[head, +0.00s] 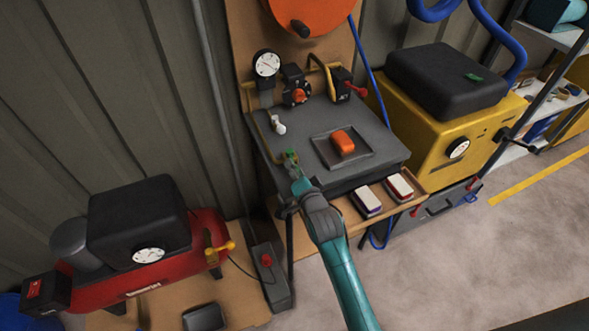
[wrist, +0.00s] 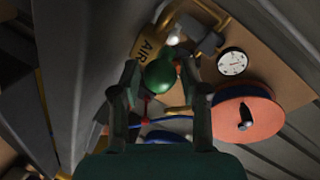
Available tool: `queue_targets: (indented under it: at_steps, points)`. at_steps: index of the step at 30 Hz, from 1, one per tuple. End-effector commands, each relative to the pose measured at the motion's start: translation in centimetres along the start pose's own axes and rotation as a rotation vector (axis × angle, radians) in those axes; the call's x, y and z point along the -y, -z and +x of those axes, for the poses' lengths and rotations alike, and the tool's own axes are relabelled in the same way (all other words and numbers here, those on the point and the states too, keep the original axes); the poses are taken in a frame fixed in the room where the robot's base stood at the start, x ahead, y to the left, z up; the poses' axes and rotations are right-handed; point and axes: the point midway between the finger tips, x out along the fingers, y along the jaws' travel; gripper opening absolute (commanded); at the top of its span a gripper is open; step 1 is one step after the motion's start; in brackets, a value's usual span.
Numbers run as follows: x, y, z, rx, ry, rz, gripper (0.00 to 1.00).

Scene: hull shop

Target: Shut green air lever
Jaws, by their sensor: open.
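The green air lever (head: 290,155) is at the left front edge of the dark bench top in the head view, just past the tip of my gripper (head: 296,178). In the wrist view its round green knob (wrist: 160,75) sits between the fingertips of my gripper (wrist: 162,82). The fingers are open on either side of the knob. I cannot tell whether either finger touches it. A yellow tag reading AIR (wrist: 147,47) is right behind the knob. The lever's stem is mostly hidden by the knob.
A white-knobbed fitting (head: 279,127), a gauge (head: 266,64) and a red-handled valve (head: 355,90) stand farther back. A red compressor (head: 205,240) is at lower left, a yellow machine (head: 405,122) at right. Floor at right is clear.

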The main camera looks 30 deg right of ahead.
Motion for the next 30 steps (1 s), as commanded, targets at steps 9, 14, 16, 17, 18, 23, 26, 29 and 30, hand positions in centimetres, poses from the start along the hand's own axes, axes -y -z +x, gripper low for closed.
queue_targets:
  at_steps: [9, 14, 16, 17, 18, 23, 26, 29, 30]
  points:
    - [0.00, 0.00, 0.73, 0.000, 0.000, 0.000, 0.45]
    - [-0.01, -0.01, 0.71, 0.000, 0.000, 0.000, 0.30]
    - [-0.02, -0.02, 0.71, 0.000, 0.000, 0.000, 0.12]
    - [-0.02, -0.02, 0.71, 0.000, 0.000, 0.000, 0.05]
    - [-0.02, -0.02, 0.70, 0.000, 0.000, 0.000, 0.00]
    - [-0.03, -0.02, 0.70, 0.001, -0.001, 0.000, 0.00]
    - [-0.10, 0.00, 0.72, 0.008, 0.001, -0.002, 0.00]
    - [-0.21, -0.01, 0.75, 0.026, 0.008, -0.005, 0.00]
    - [-0.24, -0.04, 0.76, 0.036, 0.012, -0.007, 0.00]
